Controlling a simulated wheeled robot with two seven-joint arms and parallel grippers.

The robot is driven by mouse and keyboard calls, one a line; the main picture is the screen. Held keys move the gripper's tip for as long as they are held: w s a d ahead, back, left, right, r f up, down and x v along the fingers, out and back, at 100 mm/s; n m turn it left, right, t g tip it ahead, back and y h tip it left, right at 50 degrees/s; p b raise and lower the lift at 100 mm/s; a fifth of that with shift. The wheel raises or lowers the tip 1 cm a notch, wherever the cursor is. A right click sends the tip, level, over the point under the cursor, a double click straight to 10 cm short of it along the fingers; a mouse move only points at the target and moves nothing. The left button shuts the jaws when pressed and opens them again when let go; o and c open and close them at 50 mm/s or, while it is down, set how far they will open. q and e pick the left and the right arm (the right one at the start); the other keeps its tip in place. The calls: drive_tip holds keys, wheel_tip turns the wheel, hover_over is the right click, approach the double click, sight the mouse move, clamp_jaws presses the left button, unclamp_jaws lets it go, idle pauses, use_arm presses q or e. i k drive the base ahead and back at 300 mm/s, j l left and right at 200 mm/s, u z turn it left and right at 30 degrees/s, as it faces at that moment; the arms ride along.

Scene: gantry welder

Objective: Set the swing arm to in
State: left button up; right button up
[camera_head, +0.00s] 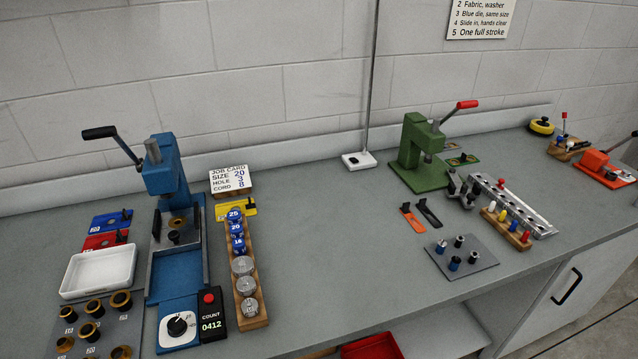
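No part in view is clearly identifiable as the swing arm, and I cannot tell an in or out setting. A blue press (163,180) stands at the left of the bench, its black-handled lever (112,142) raised to the upper left. A green press (420,152) stands right of centre, its red-handled lever (455,112) raised to the upper right. A thin upright pole (372,85) rises from a small white base (358,160) between them. Neither of my grippers is in view.
A white tray (67,272), a dial box (178,325) and a wooden die rack (252,301) surround the blue press. A grey plate with small dies (470,274) and a silver rail (530,212) lie near the green press. The bench middle (330,240) is clear.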

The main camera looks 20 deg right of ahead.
sight(461, 184)
drive_tip(key=z, duration=1.55)
drive_tip(key=l+u, duration=0.4)
drive_tip(key=j, duration=0.1)
